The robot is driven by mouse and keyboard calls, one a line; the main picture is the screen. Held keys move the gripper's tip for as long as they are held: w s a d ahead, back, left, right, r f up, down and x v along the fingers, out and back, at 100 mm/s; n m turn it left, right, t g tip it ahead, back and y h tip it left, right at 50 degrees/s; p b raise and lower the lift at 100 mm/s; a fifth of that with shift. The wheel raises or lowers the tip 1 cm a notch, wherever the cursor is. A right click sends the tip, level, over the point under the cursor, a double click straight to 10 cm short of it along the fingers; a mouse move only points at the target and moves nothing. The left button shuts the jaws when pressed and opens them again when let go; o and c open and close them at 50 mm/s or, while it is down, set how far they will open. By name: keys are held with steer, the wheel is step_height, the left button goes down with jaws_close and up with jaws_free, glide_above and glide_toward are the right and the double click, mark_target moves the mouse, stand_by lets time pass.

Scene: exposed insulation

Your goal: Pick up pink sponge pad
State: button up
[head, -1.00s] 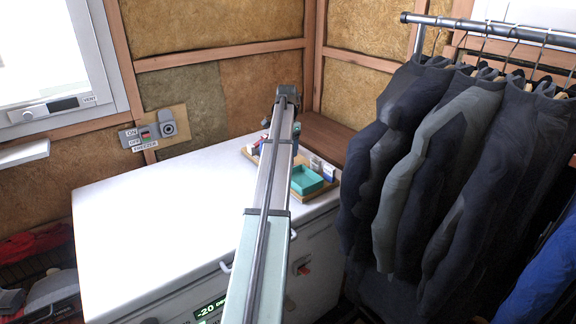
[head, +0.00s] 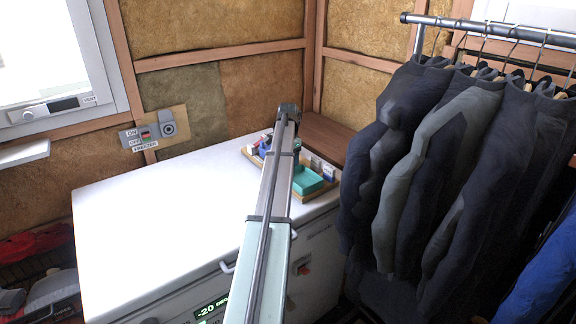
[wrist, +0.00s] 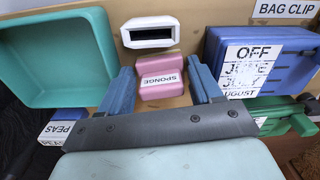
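The pink sponge pad (wrist: 162,80), labelled SPONGE, shows in the middle of the wrist view. It appears to rest on the wooden tray. My gripper (wrist: 163,80) is open, with one blue finger on each side of the sponge. Gaps show between the fingers and the sponge, and whether the fingertips reach down to its level is hard to tell. In the head view my arm hides the sponge and most of the gripper.
The wooden tray (head: 322,191) sits on the white freezer (head: 160,215). A PEAS box (wrist: 62,131) lies near the left finger. Jackets (head: 440,170) hang at right.

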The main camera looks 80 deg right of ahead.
steer(key=shift+w+f, duration=0.15)
steer(key=shift+f, duration=0.05)
steer(key=c, duration=0.7)
steer(key=shift+o, duration=0.3)
steer(key=shift+d, duration=0.1)
steer(key=shift+c, duration=1.1)
step_height(320, 180, up, 10)
steer(key=shift+r, duration=0.1)
